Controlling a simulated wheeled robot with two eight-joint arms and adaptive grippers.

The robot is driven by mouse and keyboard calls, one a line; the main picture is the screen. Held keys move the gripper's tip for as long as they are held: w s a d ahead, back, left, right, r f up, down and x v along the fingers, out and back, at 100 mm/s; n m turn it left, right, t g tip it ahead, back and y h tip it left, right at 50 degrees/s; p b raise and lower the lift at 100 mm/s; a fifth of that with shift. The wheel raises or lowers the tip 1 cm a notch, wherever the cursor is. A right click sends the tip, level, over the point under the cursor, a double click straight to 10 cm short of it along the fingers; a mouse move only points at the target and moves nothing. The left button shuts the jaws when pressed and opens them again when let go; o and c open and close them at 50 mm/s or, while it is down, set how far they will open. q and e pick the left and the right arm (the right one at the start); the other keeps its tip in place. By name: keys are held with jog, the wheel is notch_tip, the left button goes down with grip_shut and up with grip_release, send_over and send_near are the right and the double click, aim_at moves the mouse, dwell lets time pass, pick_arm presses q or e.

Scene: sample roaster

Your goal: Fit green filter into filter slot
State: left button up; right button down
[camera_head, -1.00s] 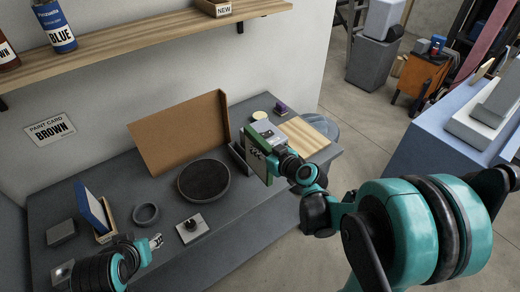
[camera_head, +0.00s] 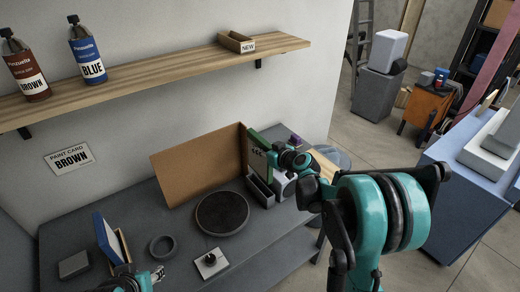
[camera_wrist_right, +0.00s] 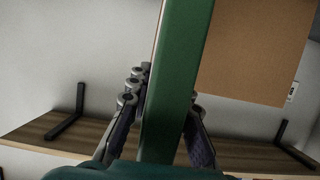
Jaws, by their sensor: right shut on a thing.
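The green filter (camera_head: 257,139) is upright in my right gripper (camera_head: 272,157), at the right end of the brown board. My right gripper is shut on it; in the right wrist view the fingers (camera_wrist_right: 165,120) lie on both sides of the green filter (camera_wrist_right: 178,75). A narrow grey open-topped holder (camera_head: 261,190), which looks like the filter slot, stands just below the filter. The filter appears above it; I cannot tell whether its lower edge touches. My left gripper (camera_head: 157,274) is low at the left, small and partly cut off; its opening is unclear.
A white machine (camera_head: 284,185) stands right beside the grey holder. The brown board (camera_head: 198,165) leans behind a dark round disc (camera_head: 222,213). A blue panel (camera_head: 106,239), a ring (camera_head: 162,246) and a knobbed plate (camera_head: 210,262) are at the left. A shelf (camera_head: 150,82) hangs above.

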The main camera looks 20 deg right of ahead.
jog(key=b, duration=0.5)
send_over(260, 174)
jog(key=w, duration=0.2)
jog(key=shift+d+f, duration=0.15)
jog(key=shift+f, duration=1.35)
jog(key=shift+d+f, duration=0.1)
jog(key=shift+f, duration=1.35)
jog(key=shift+f+b, duration=3.35)
jog(key=shift+f, duration=0.35)
jog(key=c, duration=1.3)
grip_release()
jog(key=v, duration=1.2)
jog(key=shift+s+a, duration=0.1)
